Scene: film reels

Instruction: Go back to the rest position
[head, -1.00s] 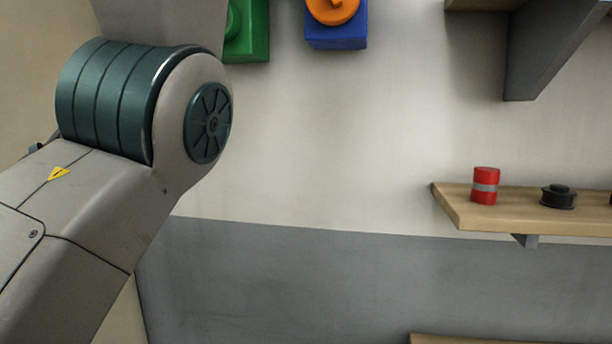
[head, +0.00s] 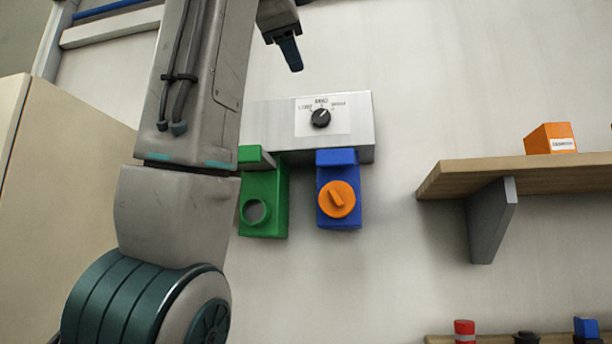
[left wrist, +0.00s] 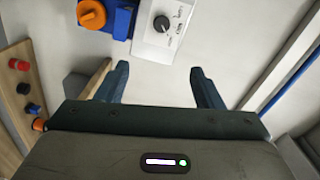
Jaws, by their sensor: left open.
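My left gripper (left wrist: 160,82) shows in the left wrist view with its two dark fingers wide apart and nothing between them. In the head view my left arm rises along the left side, and part of the gripper (head: 289,54) shows at the top, above the grey wall box (head: 268,125). The box has a black knob on a white panel; it also shows in the left wrist view (left wrist: 146,46), beyond the fingers and apart from them. My right gripper is in neither view.
Below the box hang a green holder (head: 275,217) with a round ring and a blue holder (head: 325,217) with an orange knob (head: 337,199). At right, a wooden shelf (head: 470,176) bears an orange box (head: 551,139). A lower shelf (head: 490,339) holds small items. Bare wall lies between.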

